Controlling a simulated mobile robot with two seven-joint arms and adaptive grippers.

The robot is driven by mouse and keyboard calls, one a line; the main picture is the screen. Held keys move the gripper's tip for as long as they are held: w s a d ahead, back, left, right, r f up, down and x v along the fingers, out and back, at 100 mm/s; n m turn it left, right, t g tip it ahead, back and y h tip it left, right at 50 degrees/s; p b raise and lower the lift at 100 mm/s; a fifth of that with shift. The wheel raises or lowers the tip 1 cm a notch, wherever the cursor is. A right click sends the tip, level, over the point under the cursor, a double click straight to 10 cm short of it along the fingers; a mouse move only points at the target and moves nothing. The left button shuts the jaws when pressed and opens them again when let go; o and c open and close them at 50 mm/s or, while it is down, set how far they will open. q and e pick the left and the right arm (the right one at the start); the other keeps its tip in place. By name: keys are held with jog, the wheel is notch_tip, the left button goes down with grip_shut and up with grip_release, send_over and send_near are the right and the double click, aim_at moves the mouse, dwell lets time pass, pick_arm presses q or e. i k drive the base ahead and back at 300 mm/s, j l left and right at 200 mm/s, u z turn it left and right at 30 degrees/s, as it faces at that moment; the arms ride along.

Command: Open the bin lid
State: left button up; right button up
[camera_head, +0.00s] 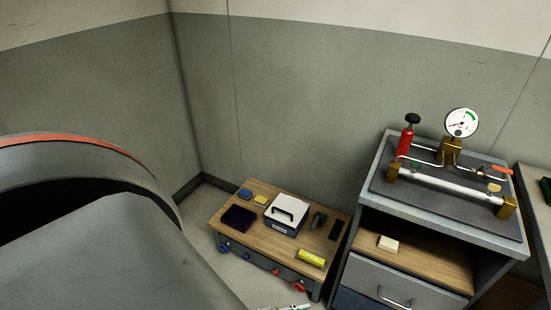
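A small box with a white lid and a dark handle on top (286,213) stands on a low wooden-topped bench (258,240) in the middle of the head view. It is the thing that looks most like the bin, and its lid looks shut. A light grey metal piece (284,307) shows at the bottom edge, in front of the bench. It appears to be part of my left gripper, mostly cut off, apart from the box. My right gripper is out of view.
A dark tray (239,218), a yellow block (311,258) and small items lie around the box. A cabinet with a gauge rig (461,123) stands to the right. Walls close off the back.

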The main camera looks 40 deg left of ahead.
aim_at(286, 209)
jog(key=j, duration=1.6)
jog(key=i+j, duration=0.1)
jog(key=j, duration=0.5)
